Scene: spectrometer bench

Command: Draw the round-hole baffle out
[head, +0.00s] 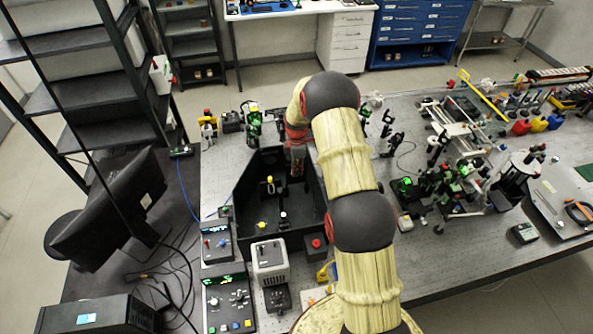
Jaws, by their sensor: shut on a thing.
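The open black spectrometer housing (247,190) sits on the bench left of my arm. My gripper (297,168) points down at the housing's back right part, below the red band of my wrist. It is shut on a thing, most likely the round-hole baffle. The baffle is too small and dark to make out there, and its hole does not show. I cannot tell whether it is still seated or clear of the floor. Inside the housing stand a yellow-topped post (270,184) and a dark mount (283,218). My arm hides the housing's right side.
A white-grey box (270,261) and control boxes (228,300) stand in front of the housing. A monitor (110,205) is at left. Optics mounts (254,122) stand behind the housing, and crowded optics (450,180) fill the right bench. Some bare bench shows right of my arm.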

